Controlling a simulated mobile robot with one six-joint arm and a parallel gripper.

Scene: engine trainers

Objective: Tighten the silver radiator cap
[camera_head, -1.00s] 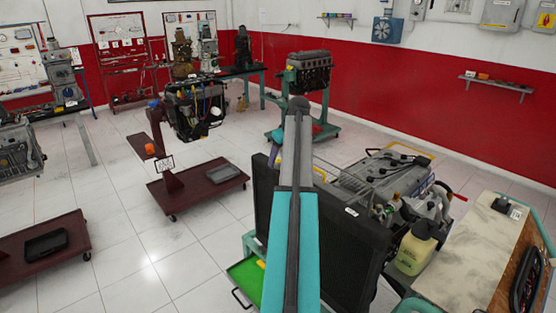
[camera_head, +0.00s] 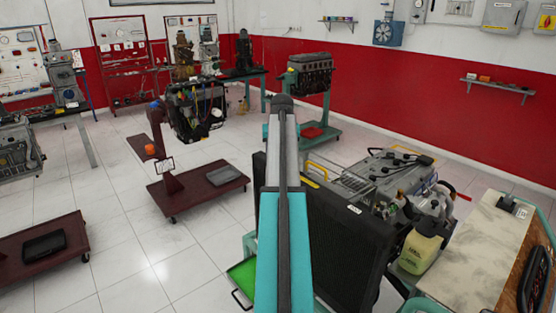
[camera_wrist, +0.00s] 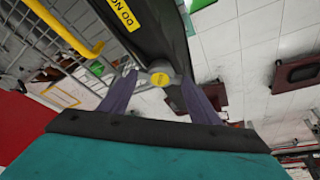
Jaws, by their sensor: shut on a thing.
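The silver radiator cap (camera_wrist: 160,77), with a yellow centre label, sits at the end of the black radiator top (camera_wrist: 150,30) in the wrist view. My gripper (camera_wrist: 160,88) has its two dark fingers on either side of the cap, shut on it. In the head view the black radiator (camera_head: 345,240) stands upright in front of the engine trainer. My arm hides the cap and the gripper there.
The engine (camera_head: 395,180) is right behind the radiator. A yellowish fluid bottle (camera_head: 421,252) and a workbench (camera_head: 470,250) stand to the right. A green tray (camera_head: 243,275) is low at left. Open tiled floor lies left, with dark red wheeled stands (camera_head: 195,200).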

